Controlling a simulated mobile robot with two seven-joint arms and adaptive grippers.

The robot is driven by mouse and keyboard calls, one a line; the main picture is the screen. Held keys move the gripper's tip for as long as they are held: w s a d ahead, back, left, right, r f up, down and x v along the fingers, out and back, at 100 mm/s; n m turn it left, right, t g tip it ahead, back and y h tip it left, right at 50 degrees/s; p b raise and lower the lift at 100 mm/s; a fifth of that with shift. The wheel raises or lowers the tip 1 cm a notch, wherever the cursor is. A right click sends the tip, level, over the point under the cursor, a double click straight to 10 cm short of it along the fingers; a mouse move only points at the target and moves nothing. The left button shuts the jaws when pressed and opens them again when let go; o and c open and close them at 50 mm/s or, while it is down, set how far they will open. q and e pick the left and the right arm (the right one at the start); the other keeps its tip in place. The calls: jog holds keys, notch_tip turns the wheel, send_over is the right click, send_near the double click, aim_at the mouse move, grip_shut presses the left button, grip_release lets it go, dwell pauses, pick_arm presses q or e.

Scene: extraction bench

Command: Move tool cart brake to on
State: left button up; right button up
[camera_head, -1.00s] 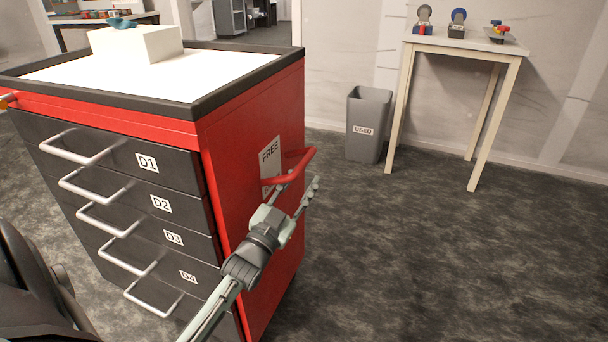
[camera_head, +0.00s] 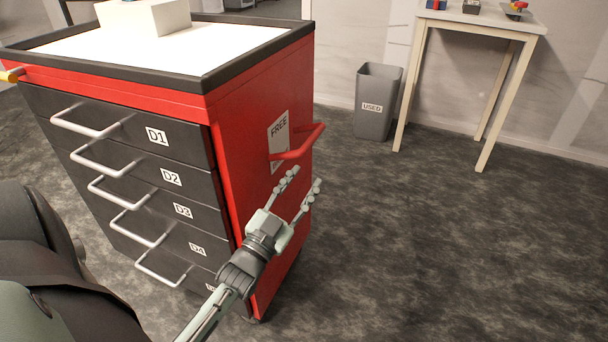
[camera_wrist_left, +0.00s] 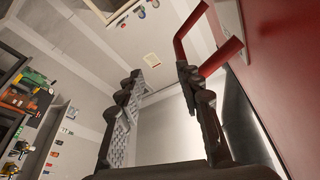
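The red tool cart (camera_head: 262,110) stands at the left, its drawers facing front. On its right side a red bar handle (camera_head: 306,145) sticks out over a white plate (camera_head: 279,130) reading FREE; part of the plate is hidden. My left gripper (camera_head: 306,177) is open and empty, just below the handle with its fingers pointing up toward it. In the left wrist view, the handle (camera_wrist_left: 205,60) lies beyond and right of the gripper (camera_wrist_left: 158,75), close to the right finger. I cannot tell whether they touch. My right gripper is not in view.
Drawer D1 (camera_head: 190,144) and the drawers below it have projecting pulls. A white box (camera_head: 150,18) stands on the cart top. A grey USED bin (camera_head: 374,115) and a side table (camera_head: 470,22) stand behind. The floor right of the cart is clear.

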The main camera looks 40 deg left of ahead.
pick_arm(q)
jog(key=shift+s+d+f, duration=0.25)
jog(key=shift+s, duration=0.35)
jog(key=shift+s+d+f, duration=0.2)
jog(key=shift+s+f, duration=0.05)
jog(key=shift+s, duration=0.35)
jog(key=shift+p, duration=0.3)
